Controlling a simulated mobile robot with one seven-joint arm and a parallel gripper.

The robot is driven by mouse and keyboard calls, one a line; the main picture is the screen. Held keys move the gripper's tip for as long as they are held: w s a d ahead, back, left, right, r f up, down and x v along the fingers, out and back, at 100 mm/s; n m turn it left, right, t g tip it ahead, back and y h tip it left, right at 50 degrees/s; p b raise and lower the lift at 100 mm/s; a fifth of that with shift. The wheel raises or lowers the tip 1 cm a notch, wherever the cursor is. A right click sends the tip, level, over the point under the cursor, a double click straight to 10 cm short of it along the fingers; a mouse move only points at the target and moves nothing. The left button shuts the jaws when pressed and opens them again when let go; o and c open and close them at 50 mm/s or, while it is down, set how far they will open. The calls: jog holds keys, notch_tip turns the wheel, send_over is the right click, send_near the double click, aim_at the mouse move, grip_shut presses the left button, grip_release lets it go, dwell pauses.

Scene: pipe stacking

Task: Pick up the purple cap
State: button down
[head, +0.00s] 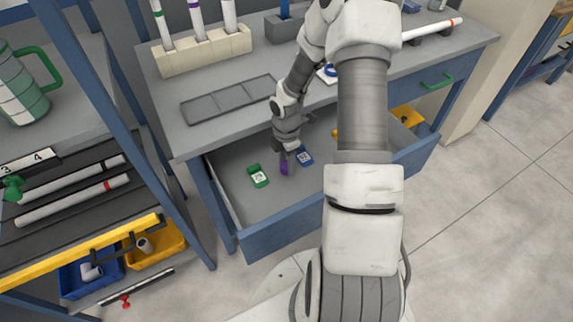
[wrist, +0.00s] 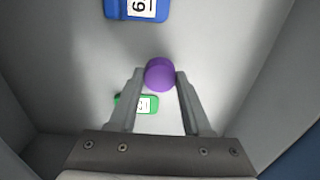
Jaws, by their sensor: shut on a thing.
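The purple cap (wrist: 160,74) sits between the two fingertips of my gripper (wrist: 160,82) in the wrist view, touched on both sides. My gripper is shut on it. In the head view the purple cap (head: 284,167) shows below my gripper (head: 287,152), inside the open drawer (head: 235,207). How far the cap is above the drawer floor I cannot tell.
A green tagged item (head: 258,176) lies left of the cap in the drawer, and a blue tagged item (head: 304,156) lies right of it. Yellow items (head: 406,116) are farther right. The drawer walls surround my gripper. A grey tray (head: 228,98) lies on the bench above.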

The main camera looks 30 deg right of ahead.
notch_tip(320, 180, up, 2)
jog(key=shift+r+p, duration=0.2)
jog(key=shift+p, duration=0.1)
jog(key=s+d+r+p, duration=0.3)
jog(key=s+d+r, duration=0.3)
jog(key=s+d, duration=0.15)
notch_tip(320, 180, up, 9)
jog(key=d+p, duration=0.1)
jog(key=p, duration=0.8)
jog(key=shift+d, duration=0.15)
jog(key=shift+r, duration=0.1)
